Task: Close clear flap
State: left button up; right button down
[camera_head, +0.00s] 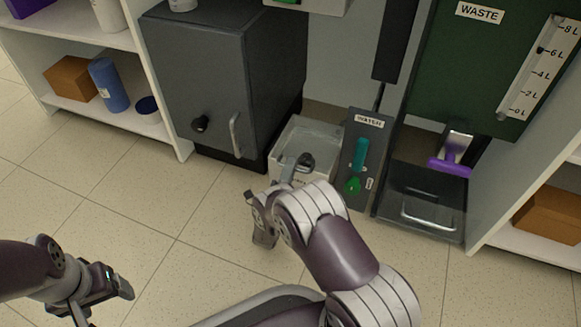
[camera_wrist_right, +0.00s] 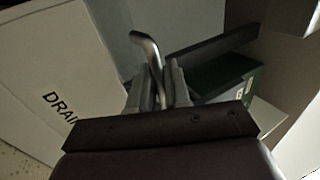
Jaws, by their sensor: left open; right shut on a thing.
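A see-through flap (camera_head: 425,207) with a pale bar handle is in front of the dark bay under the waste tank, at right in the head view. I cannot tell its exact angle. My right gripper (camera_wrist_right: 157,78) is shut on a bent grey metal handle (camera_wrist_right: 146,42) by the white drain box, left of the flap. My left gripper (camera_head: 103,300) is open and empty over the floor at lower left.
The white drain box (camera_head: 318,138) stands between a grey cabinet (camera_head: 215,85) and a dark panel (camera_head: 378,140) with teal and green controls. A purple lever (camera_head: 450,168) sits under the green waste tank (camera_head: 475,70). Shelves flank both sides. The floor at left is clear.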

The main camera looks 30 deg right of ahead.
jog(key=c, duration=1.3)
grip_release()
jog(key=shift+r, duration=0.1)
jog(key=shift+c, duration=0.2)
jog(key=p+v, duration=0.3)
jog(key=v, duration=0.9)
jog(key=shift+p, duration=0.3)
